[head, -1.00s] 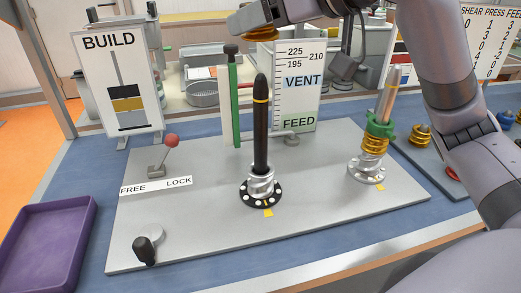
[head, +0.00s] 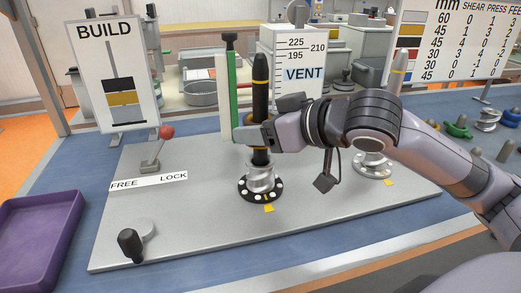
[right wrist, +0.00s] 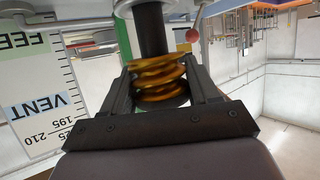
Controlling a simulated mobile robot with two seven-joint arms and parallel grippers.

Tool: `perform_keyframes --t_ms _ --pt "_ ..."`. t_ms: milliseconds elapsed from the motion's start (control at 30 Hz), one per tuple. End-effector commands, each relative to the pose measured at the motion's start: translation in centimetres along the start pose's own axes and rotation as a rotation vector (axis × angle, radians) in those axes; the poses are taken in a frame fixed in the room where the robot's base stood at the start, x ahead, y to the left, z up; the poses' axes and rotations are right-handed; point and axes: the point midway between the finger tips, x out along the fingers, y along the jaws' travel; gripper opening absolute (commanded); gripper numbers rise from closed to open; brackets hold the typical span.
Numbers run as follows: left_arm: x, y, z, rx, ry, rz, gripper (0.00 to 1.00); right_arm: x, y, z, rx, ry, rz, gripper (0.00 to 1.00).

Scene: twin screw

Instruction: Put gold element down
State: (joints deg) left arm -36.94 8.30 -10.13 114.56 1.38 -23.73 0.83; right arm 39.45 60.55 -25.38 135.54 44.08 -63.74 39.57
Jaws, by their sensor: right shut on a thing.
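My right gripper (head: 255,135) is shut on the gold element, at mid-height of the black screw (head: 260,85). In the right wrist view the gold element (right wrist: 158,78), a ribbed ring, sits between the fingers and appears to be around the dark screw (right wrist: 150,28). In the head view the gripper mostly hides it. Below, silver elements (head: 260,178) are stacked at the screw's foot on a black dotted flange (head: 262,190), apart from the gripper. The screw is upright. My left gripper is not in view.
A grey plate (head: 200,230) carries a red-knobbed lever (head: 160,145) and a black knob (head: 130,243). A green-edged gauge (head: 230,95) stands close behind the screw. My right arm partly hides the second, silver screw (head: 399,68). A purple tray (head: 40,235) lies at left.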

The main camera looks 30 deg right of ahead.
Motion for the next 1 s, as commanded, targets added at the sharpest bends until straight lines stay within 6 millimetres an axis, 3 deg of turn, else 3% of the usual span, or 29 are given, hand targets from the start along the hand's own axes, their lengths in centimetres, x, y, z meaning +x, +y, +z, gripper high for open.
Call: perform_keyframes --t_ms 267,733,767,800,833,1000 --pt "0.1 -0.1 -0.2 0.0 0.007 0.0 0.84 1.2 0.0 3.0 -0.001 -0.003 0.0 0.19" --pt "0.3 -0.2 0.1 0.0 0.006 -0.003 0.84 1.5 0.0 3.7 -0.001 0.0 0.0 0.19" --pt "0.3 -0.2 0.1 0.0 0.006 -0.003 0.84 1.5 0.0 3.7 -0.001 -0.003 0.0 0.66" --pt "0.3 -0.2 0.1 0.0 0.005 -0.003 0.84 1.5 0.0 3.7 -0.001 -0.002 0.0 0.79" --pt "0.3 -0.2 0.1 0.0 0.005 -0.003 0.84 1.5 0.0 3.7 -0.001 -0.003 0.0 0.85" --pt "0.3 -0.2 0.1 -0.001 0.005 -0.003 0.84 1.5 0.0 3.7 0.0 -0.003 0.0 0.85"
